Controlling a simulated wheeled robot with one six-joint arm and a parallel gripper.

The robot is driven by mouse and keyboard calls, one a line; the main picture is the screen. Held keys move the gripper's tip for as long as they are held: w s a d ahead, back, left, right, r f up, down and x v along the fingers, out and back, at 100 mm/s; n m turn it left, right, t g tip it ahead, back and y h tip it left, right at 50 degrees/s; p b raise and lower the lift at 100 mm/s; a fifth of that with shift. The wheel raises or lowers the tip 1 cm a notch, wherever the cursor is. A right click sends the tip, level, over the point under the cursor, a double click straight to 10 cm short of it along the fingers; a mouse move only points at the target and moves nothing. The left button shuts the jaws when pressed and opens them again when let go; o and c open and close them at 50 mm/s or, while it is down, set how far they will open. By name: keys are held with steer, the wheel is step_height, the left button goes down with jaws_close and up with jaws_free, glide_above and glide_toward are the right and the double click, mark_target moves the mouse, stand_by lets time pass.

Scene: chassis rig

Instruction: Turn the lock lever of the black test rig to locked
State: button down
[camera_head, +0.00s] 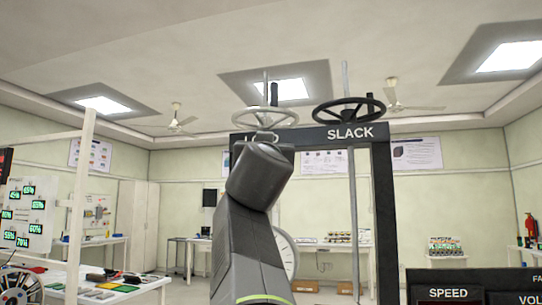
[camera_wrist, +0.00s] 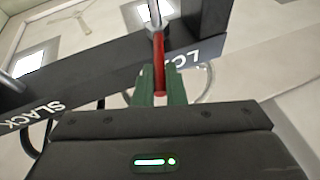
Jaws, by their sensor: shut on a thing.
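The black test rig (camera_head: 382,220) stands ahead in the head view, with SLACK on its top beam (camera_head: 310,135). In the wrist view the beam (camera_wrist: 100,75) runs diagonally, with SLACK at left and a partly covered label starting "LO" at right. A red lever (camera_wrist: 159,60) hangs from a silver shaft by the "LO" label. My gripper (camera_wrist: 160,84) has its green fingers shut on the lever's lower end. In the head view my arm hides the lever and the fingers.
A pale handwheel (camera_head: 266,115) and a black handwheel (camera_head: 348,110) sit above the beam. A round dial (camera_head: 286,256) shows partly behind my arm. A dark panel marked SPEED (camera_head: 448,293) stands at lower right. A cluttered table (camera_head: 100,280) is at left.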

steer(key=shift+w+d+n+y+p, duration=0.15)
steer(key=shift+n+y+p, duration=0.1)
steer(key=shift+y+p, duration=0.25)
steer(key=shift+d+n+y+p, duration=0.15)
steer(key=shift+n+y+p, duration=0.1)
steer(key=shift+y+p, duration=0.25)
steer(key=y+p, duration=0.1)
steer(key=p, duration=0.2)
steer(key=d+n+y+p, duration=0.1)
steer(key=p, duration=0.3)
steer(key=shift+w+r+g+y, duration=0.1)
steer(key=shift+r+g+y, duration=0.1)
steer(key=shift+g+y, duration=0.1)
steer(key=shift+d+n+p, duration=0.1)
steer(key=shift+n+p, duration=0.2)
steer(key=shift+p, duration=0.1)
steer(key=shift+d+f+y+p, duration=0.1)
steer(key=shift+f+y+p, duration=0.35)
steer(key=shift+p, duration=0.75)
steer(key=shift+r, duration=0.15)
steer(key=c, duration=1.8)
jaws_free()
steer(key=shift+o, duration=0.2)
